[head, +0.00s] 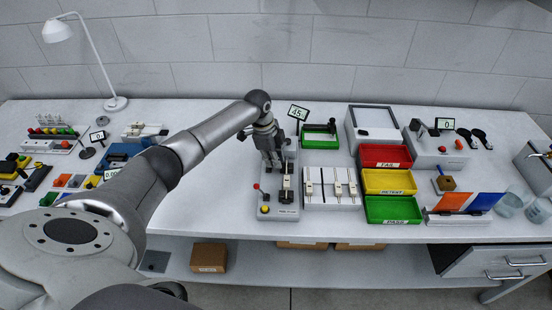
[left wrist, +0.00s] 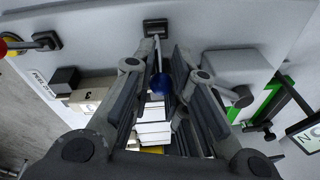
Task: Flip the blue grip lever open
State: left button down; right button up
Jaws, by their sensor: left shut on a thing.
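The blue grip (left wrist: 161,83) is a dark blue ball in the left wrist view. A thin lever runs from it up the picture to a small black bracket (left wrist: 155,27) on a pale machine plate. My left gripper (left wrist: 164,62) has its two fingers on either side of the lever and the ball, shut on it. In the head view my left gripper (head: 272,160) points down over the grey machine (head: 278,212) at the bench's middle. It hides the blue grip there. My right gripper is not in view.
A lever with a red ball (head: 257,187) and a yellow button (head: 264,210) are on the machine's left side. A green-framed stand (head: 319,141) is behind to the right. A fixture with white bars (head: 333,188) and red, yellow and green trays (head: 393,209) stand to the right.

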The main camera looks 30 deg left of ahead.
pick_arm(q)
jog(key=shift+s+a+t+h+b, duration=0.15)
jog(key=shift+a+t+h+b, duration=0.35)
jog(key=shift+a+t+h, duration=0.15)
jog(key=a+t+h+b, duration=0.1)
jog(key=h+b, duration=0.1)
jog(key=b, duration=0.2)
jog(key=s+t+h+b, duration=0.1)
jog(key=h+b, duration=0.1)
jog(key=b, duration=0.3)
jog(key=a+t+h+b, duration=0.1)
jog(key=t+h+b, duration=0.1)
jog(key=b, duration=0.3)
jog(key=shift+s+a+f+h, duration=0.25)
jog(key=shift+s+a, duration=0.1)
jog(key=shift+s+a+r+t+h+b, duration=0.1)
jog(key=shift+r+t+h+b, duration=0.25)
jog(key=shift+b, duration=0.5)
jog(key=shift+f, duration=0.1)
jog(key=c, duration=1.7)
grip_release()
jog(key=shift+f, duration=0.2)
jog(key=v, duration=1.2)
jog(key=shift+a, duration=0.15)
